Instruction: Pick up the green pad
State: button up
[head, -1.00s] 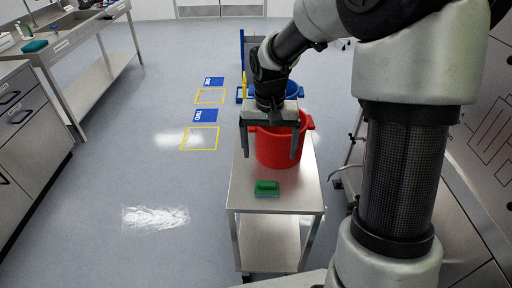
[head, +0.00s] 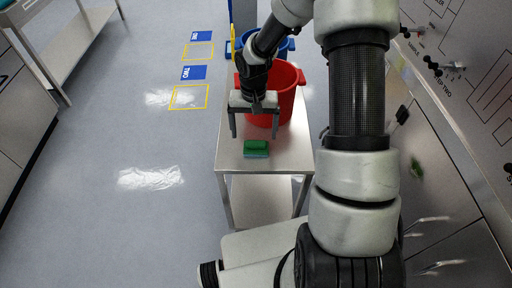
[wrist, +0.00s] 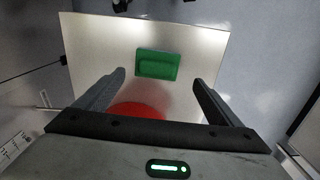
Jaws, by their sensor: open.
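The green pad (head: 256,148) lies flat on the top of a small metal cart (head: 292,160), near its front edge. It also shows in the wrist view (wrist: 158,64), ahead of the fingertips and roughly centred between them. My gripper (head: 254,136) is open and empty, its two fingers pointing down over the cart. In the head view it is above and just behind the pad, in front of the red bucket. In the wrist view the gripper (wrist: 160,78) has its fingers apart, with nothing between them touching the pad.
A red bucket (head: 285,92) stands on the cart just behind my gripper; its rim shows in the wrist view (wrist: 138,110). A blue bucket (head: 280,48) is further back. A panelled wall with knobs is on the right. Open floor lies left.

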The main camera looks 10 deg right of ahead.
aim_at(256, 140)
jog(key=shift+d+f, duration=0.2)
jog(key=shift+f, duration=1.25)
jog(key=shift+d+f, duration=0.15)
jog(key=shift+f, duration=1.25)
jog(key=c, duration=1.1)
notch_tip(256, 140, up, 10)
jog(key=shift+r, duration=0.1)
jog(key=shift+c, duration=0.2)
jog(key=o, duration=0.4)
jog(key=c, duration=0.8)
jog(key=shift+o, duration=0.2)
